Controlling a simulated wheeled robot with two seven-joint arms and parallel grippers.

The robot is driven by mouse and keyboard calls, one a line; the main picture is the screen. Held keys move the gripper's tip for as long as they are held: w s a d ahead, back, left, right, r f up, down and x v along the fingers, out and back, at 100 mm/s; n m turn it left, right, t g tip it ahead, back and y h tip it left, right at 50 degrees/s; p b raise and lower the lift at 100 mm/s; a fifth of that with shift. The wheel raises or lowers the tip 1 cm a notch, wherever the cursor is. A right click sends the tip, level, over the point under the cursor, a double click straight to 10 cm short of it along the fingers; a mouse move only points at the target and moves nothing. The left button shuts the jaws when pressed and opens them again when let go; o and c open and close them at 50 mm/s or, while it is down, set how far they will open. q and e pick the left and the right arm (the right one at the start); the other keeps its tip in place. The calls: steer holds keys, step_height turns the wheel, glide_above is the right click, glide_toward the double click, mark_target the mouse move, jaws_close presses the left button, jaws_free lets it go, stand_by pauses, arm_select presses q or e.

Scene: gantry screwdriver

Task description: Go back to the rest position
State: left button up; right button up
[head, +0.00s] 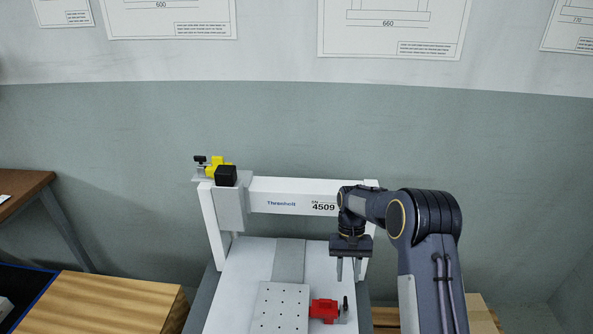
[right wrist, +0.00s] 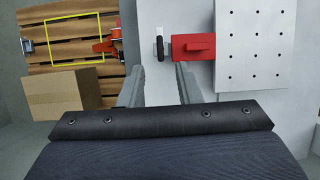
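My right gripper (head: 348,268) hangs pointing down in front of the right part of the white gantry's crossbar (head: 290,196), marked 4509. In the right wrist view its two fingers (right wrist: 160,88) stand apart with nothing between them. The red clamp (head: 324,310) with a black handle sits on the white machine bed, beside the plate with holes (head: 281,308). The clamp also shows in the right wrist view (right wrist: 194,46), beyond the fingertips and apart from them. My left gripper is not in view.
A yellow and black device (head: 216,167) sits at the gantry's left end. A wooden pallet (right wrist: 35,61) beside the machine bears a cardboard box (right wrist: 62,93) and a red-orange item (right wrist: 107,46). A wooden block (head: 110,303) and brown table (head: 22,190) stand at left.

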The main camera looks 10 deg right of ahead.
steer(key=s+r+t+y+p, duration=0.15)
steer(key=s+r, duration=0.25)
steer(key=r, duration=0.4)
steer(key=s+d+r+t+p, duration=0.1)
steer(key=s+r+t+p, duration=0.1)
steer(key=s+r, duration=0.4)
steer(key=s+r+t+y+p, duration=0.1)
steer(key=s+r+t, duration=0.15)
steer(key=r, duration=0.65)
steer(key=s+a+r+t+p, duration=0.1)
steer(key=s+a+r+t, duration=0.1)
steer(key=s, duration=0.6)
steer(key=s+a+r+n+t+p, duration=0.1)
steer(key=s+a+p, duration=0.1)
steer(key=s, duration=0.6)
steer(key=shift+s+a+r+t+p, duration=0.3)
steer(key=shift+s+r+t, duration=0.1)
